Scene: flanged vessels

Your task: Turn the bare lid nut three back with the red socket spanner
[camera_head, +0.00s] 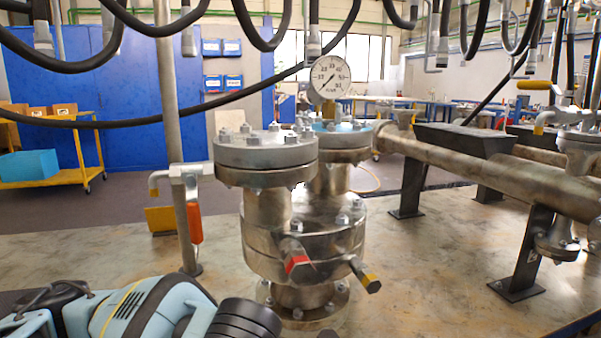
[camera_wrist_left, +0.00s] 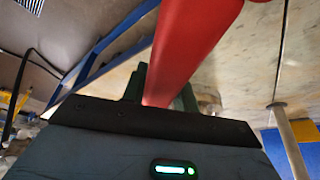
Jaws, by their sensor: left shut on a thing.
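The bare grey lid (camera_head: 265,152) tops the front left neck of a flanged metal vessel, with several nuts around its rim. I cannot tell which nut is number three. A second lid with a blue top (camera_head: 340,127) stands just behind it to the right. In the left wrist view, my left gripper (camera_wrist_left: 160,93) is shut on a red bar (camera_wrist_left: 198,42), seemingly the red socket spanner. The bar runs up out of the picture, so its socket end is hidden. In the head view the gripper and spanner do not show. My right gripper is in neither view.
A pressure gauge (camera_head: 330,78) rises behind the lids. A post with an orange-handled valve (camera_head: 194,222) stands close left. Red-tipped (camera_head: 297,264) and yellow-tipped (camera_head: 370,281) stubs stick out in front. Black hoses hang overhead. A large pipe (camera_head: 480,172) runs right.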

